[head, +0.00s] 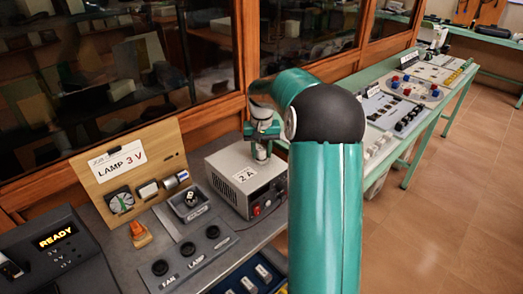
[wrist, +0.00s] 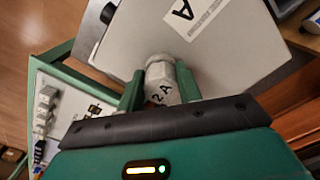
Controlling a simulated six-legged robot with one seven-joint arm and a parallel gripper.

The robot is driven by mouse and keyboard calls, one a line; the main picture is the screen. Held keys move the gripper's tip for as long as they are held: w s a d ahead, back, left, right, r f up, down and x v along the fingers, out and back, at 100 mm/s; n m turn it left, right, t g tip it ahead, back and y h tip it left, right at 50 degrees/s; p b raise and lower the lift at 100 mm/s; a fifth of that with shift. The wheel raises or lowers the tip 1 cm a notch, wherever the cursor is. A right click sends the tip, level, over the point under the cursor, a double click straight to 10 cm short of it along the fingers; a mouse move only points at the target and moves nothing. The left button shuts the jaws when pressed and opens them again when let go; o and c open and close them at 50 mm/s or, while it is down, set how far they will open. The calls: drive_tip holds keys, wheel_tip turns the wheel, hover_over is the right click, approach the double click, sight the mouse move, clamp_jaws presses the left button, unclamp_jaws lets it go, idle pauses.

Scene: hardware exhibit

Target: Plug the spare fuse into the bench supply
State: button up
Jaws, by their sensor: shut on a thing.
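The bench supply (head: 228,190) is a grey box with a "2 A" label on its top and red and black terminals on its front. In the wrist view its pale top (wrist: 235,60) fills the upper middle. My gripper (head: 262,131) is over the rear right part of that top. It is shut on a pale fuse (head: 260,151), marked "2 A" in the wrist view (wrist: 162,82), between the two green fingers. The fuse stands about upright, with its lower end at the supply's top. I cannot tell whether it is seated, as any socket is hidden.
Left of the supply are a small grey tray (head: 177,211), a panel with black knobs (head: 180,262) and a wooden "LAMP 3 V" board (head: 103,178). A dark "READY" unit (head: 38,262) stands far left. Glass cabinets (head: 90,75) rise behind. My arm hides the bench at right.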

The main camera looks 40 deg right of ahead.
drive_tip(key=shift+f, duration=0.25)
idle(0.4)
drive_tip(key=o, duration=1.5)
drive_tip(key=shift+r, duration=0.1)
drive_tip(key=shift+r, duration=3.45)
